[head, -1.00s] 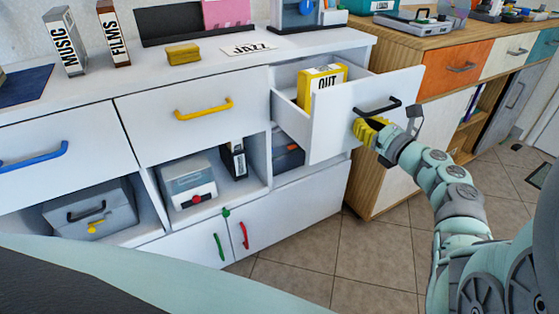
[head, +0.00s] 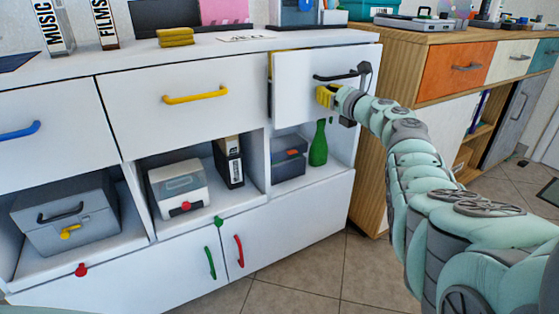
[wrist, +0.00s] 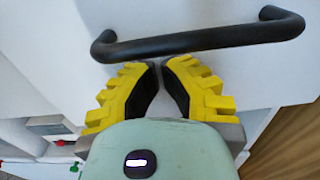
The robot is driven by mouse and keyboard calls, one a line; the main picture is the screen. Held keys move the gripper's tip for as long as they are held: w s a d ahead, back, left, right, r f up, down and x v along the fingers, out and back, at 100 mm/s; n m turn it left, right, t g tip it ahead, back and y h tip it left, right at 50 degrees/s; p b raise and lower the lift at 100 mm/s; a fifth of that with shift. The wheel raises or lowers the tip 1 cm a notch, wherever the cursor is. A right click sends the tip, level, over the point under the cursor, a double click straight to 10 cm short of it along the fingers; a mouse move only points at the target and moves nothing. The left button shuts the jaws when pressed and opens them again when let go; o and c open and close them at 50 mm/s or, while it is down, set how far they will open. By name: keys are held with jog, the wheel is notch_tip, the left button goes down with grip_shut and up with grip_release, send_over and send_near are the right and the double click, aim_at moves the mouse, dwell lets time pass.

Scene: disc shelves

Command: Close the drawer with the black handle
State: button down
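The white drawer (head: 300,95) with the black handle (head: 342,75) is at the upper right of the white cabinet in the head view. Its front stands slightly proud of the cabinet, with a narrow dark gap and a sliver of yellow at its left edge. My gripper (head: 325,97) is at the drawer front, just below the handle. In the wrist view the yellow fingers (wrist: 161,66) have their tips together, with nothing visible between them, below the black handle (wrist: 200,40). They are not around the handle. Whether the tips touch the front is hard to tell.
Left of it is a shut drawer with a yellow handle (head: 195,94). Open shelves below hold a grey box (head: 65,210), a white box (head: 178,188) and a green bottle (head: 318,145). A wooden cabinet (head: 400,75) stands close on the right. Tiled floor is clear in front.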

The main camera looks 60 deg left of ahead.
jog(key=shift+w+a+b, duration=0.1)
jog(key=shift+a+b, duration=1.3)
jog(key=shift+a, duration=0.05)
jog(key=shift+f, duration=0.1)
jog(key=shift+f, duration=0.1)
jog(key=shift+w+d+r+p, duration=0.15)
jog(key=shift+d+r+p, duration=0.2)
jog(key=shift+p, duration=0.15)
jog(key=s+d+p, duration=0.1)
jog(key=d+p, duration=0.6)
jog(key=d, duration=0.6)
jog(key=shift+s+d+f, duration=0.2)
